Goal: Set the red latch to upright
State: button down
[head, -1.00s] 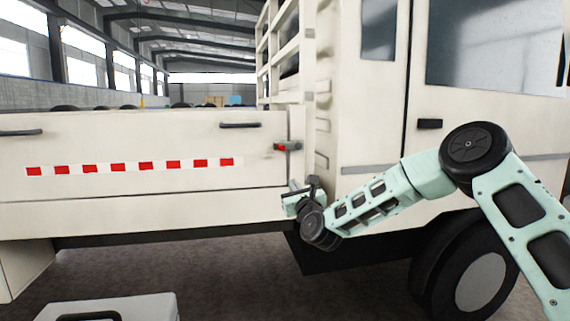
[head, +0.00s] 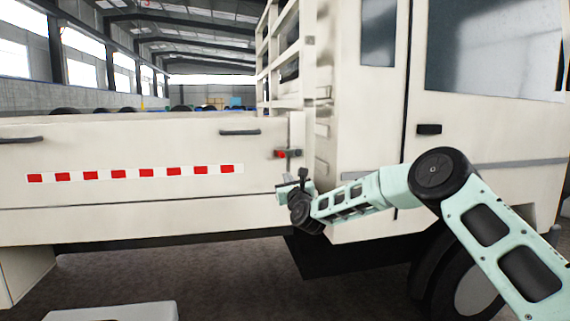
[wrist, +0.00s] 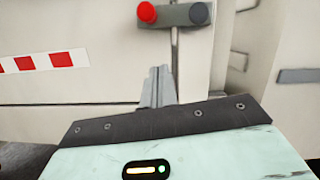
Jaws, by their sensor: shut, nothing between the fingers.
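The red latch (head: 281,154) is a short grey bar with a bright red knob at its left end. It lies about level near the right end of the truck's tailgate. My gripper (head: 287,176) is just below the latch in the head view. In the wrist view the gripper's fingers (wrist: 158,82) are together, empty, and point up toward the bar, apart from it in the picture. The depth between fingertips and latch is hard to tell.
The white tailgate (head: 120,215) with a red-and-white strip (head: 130,173) fills the left. The cab (head: 470,140) stands to the right, with its step-like brackets beside the latch. A pale case (head: 120,312) is on the floor at the lower left.

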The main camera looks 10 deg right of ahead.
jog(key=r, duration=0.1)
jog(key=w+r+p, duration=0.1)
jog(key=r, duration=0.2)
jog(key=shift+w+a+r+p, duration=0.1)
jog(key=shift+w+a+p, duration=0.05)
jog(key=shift+a+p, duration=0.2)
jog(key=shift+a+r+m+h+b, duration=0.2)
jog(key=shift+r+m+h+b, duration=0.2)
jog(key=shift+m+b, duration=1.05)
jog(key=d+r+m+g+h+b, duration=0.1)
jog(key=r+m+b, duration=0.1)
jog(key=m+b, duration=0.3)
jog(key=d+r+m+g+h+b, duration=0.1)
jog(key=r+m+h+b, duration=0.1)
jog(key=m+b, duration=0.3)
jog(key=d+r+m+h+b, duration=0.1)
jog(key=r+m+b, duration=0.3)
jog(key=m+b, duration=0.2)
jog(key=shift+d+r+m+g, duration=0.15)
jog(key=shift+d+m+g, duration=0.2)
jog(key=shift+m, duration=0.4)
